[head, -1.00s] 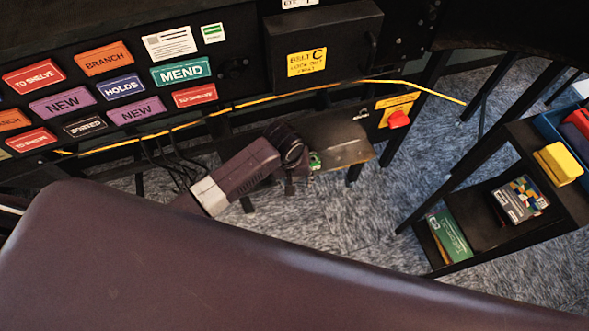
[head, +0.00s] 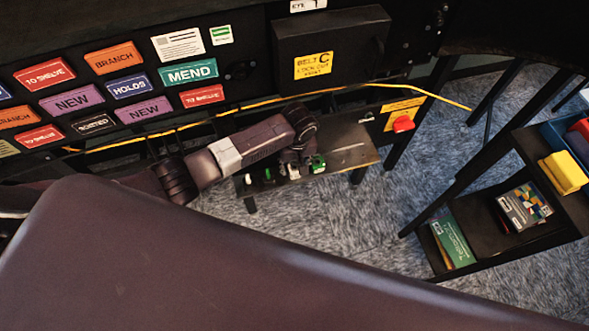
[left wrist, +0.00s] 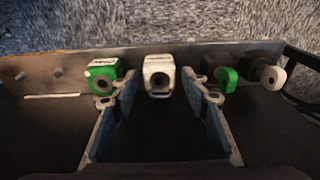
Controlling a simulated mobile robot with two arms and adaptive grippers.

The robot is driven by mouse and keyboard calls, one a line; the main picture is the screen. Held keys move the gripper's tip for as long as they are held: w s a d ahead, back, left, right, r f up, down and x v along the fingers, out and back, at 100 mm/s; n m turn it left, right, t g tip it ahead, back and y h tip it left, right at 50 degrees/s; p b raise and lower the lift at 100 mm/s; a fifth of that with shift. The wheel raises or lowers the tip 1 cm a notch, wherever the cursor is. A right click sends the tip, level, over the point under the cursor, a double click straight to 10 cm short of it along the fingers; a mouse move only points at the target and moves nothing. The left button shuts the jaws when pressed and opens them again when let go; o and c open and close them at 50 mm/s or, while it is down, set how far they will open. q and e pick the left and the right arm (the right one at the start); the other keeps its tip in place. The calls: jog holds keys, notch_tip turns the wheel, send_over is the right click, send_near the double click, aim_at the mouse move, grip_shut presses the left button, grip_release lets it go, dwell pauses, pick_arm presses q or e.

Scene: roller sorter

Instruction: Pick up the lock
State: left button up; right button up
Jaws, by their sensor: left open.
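In the left wrist view a white lock (left wrist: 159,76) stands in the middle, with a dark round spot on its face. A green lock (left wrist: 103,77) stands to its left. My left gripper (left wrist: 160,90) is open, its two fingers on either side of the white lock, with nothing between them but that lock in line ahead. I cannot tell whether the fingers touch it. In the head view my left gripper (head: 294,160) is over the small metal shelf (head: 345,157), with the green lock (head: 318,163) at its right. My right gripper is not in view.
A green-tagged piece (left wrist: 225,77) and a white-tagged piece (left wrist: 271,76) sit right of the locks. A black box with a yellow label (head: 313,65) is above the shelf. A red button (head: 403,124) is to the right. A yellow cable (head: 220,113) runs behind the arm.

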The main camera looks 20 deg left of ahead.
pick_arm(q)
jog(key=shift+w+f, duration=0.15)
jog(key=shift+f, duration=1)
jog(key=c, duration=1)
jog(key=shift+r, duration=0.1)
notch_tip(320, 180, up, 14)
jog(key=p, duration=0.6)
jog(key=shift+r, duration=0.25)
jog(key=shift+a+f, duration=0.1)
